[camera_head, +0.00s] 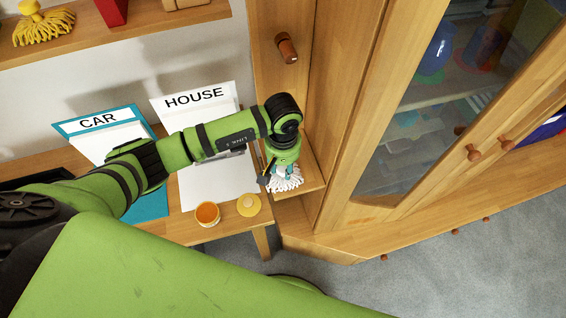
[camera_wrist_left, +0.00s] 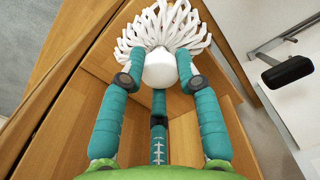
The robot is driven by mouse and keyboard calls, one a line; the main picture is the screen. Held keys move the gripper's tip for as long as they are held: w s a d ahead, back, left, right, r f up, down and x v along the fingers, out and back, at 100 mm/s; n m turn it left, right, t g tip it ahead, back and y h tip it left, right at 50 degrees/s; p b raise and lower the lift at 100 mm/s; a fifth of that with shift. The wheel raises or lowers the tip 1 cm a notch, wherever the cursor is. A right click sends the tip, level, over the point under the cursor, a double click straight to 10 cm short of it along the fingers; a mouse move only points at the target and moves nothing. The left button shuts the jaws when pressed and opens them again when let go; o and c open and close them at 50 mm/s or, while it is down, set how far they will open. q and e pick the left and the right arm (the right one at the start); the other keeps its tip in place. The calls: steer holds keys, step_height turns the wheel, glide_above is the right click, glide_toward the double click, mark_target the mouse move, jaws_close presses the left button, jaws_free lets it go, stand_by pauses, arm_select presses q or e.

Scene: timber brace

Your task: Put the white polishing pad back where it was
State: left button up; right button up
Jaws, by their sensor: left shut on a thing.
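The white polishing pad (camera_head: 287,183) has a round smooth knob and a fan of thick white strands. It is at the end of my left arm, over a small wooden ledge (camera_head: 311,179) at the foot of the tall cabinet. In the left wrist view, my left gripper (camera_wrist_left: 160,82) has its teal fingers shut on the knob of the pad (camera_wrist_left: 160,68), with the strands spreading away beyond it. Wooden boards (camera_wrist_left: 75,105) lie behind and below it. I cannot tell whether the strands touch the ledge. My right gripper is not in view.
A yellow stranded pad (camera_head: 43,28) stands on the upper shelf (camera_head: 130,36). An orange cup (camera_head: 207,214) and a yellow lid-like piece (camera_head: 248,205) sit near the desk's front edge. CAR (camera_head: 98,121) and HOUSE (camera_head: 194,98) boards stand behind. A glass-door cabinet (camera_head: 420,120) fills the right.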

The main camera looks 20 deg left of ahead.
arm_select(q)
steer(key=o, duration=1)
steer(key=shift+r, duration=0.15)
step_height(320, 180, up, 12)
steer(key=b, duration=0.3)
